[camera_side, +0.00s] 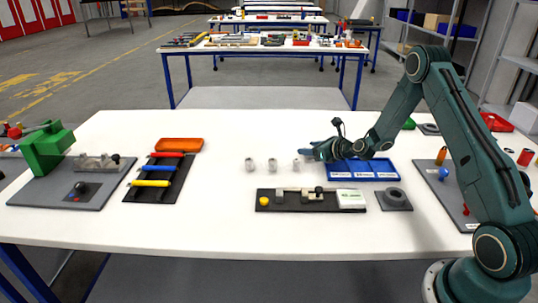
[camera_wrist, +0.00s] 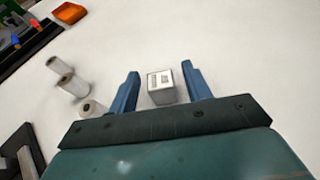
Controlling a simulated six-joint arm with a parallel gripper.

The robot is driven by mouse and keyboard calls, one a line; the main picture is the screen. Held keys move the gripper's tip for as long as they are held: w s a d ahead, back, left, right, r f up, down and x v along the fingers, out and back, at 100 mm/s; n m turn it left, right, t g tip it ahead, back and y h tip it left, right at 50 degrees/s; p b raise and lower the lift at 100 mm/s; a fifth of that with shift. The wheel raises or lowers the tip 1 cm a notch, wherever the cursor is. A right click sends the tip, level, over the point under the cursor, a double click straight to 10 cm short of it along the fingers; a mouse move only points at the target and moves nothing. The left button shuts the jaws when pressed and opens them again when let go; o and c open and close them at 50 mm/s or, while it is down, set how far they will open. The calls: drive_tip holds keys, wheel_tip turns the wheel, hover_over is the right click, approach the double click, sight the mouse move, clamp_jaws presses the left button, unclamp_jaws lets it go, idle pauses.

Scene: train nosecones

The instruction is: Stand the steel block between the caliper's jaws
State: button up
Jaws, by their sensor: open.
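The steel block (camera_wrist: 163,88) is a small grey block with a square marked end, seen in the wrist view between my two blue fingers. My gripper (camera_wrist: 160,70) is open around it, with a visible gap on each side. In the side view my gripper (camera_side: 308,152) is low over the table behind the caliper, and I cannot make out the block there. The caliper (camera_side: 300,194) lies on a black base at the front middle, with a yellow knob at its left and a white box at its right. Its jaw gap is too small to judge.
Pale cylinders (camera_side: 272,164) stand left of my gripper. A blue compartment tray (camera_side: 362,178) is close on its right. A grey plate with a ring (camera_side: 394,199) sits right of the caliper. A screwdriver rack (camera_side: 153,183) and orange tray (camera_side: 179,145) are further left.

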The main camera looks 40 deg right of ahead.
drive_tip(key=v, duration=1.1)
drive_tip(key=shift+s, duration=0.3)
drive_tip(key=shift+a+r, duration=0.1)
drive_tip(key=shift+r, duration=0.05)
drive_tip(key=shift+w+a+r+n, duration=0.15)
drive_tip(key=shift+a+r+n, duration=0.1)
drive_tip(key=shift+n, duration=0.15)
drive_tip(key=s+a+r+n+g+y, duration=0.25)
drive_tip(key=a+r+n, duration=0.35)
drive_tip(key=a+n, duration=0.3)
drive_tip(key=s+a+r+n+g+y, duration=0.15)
drive_tip(key=s+a+r+n, duration=0.25)
drive_tip(key=a+r+n, duration=0.5)
drive_tip(key=s+a+r+n+g+h, duration=0.1)
drive_tip(key=s+r+n+g+h, duration=0.1)
drive_tip(key=s+n, duration=0.6)
drive_tip(key=s+a+r+n+g+h, duration=0.1)
drive_tip(key=s+r+n+h, duration=0.1)
drive_tip(key=s+n, duration=0.7)
drive_tip(key=s, duration=0.4)
drive_tip(key=shift+s+a+r+g, duration=0.15)
drive_tip(key=shift+s+a+g, duration=0.1)
drive_tip(key=shift+g, duration=0.15)
drive_tip(key=shift+o, duration=0.4)
drive_tip(key=shift+w, duration=0.15)
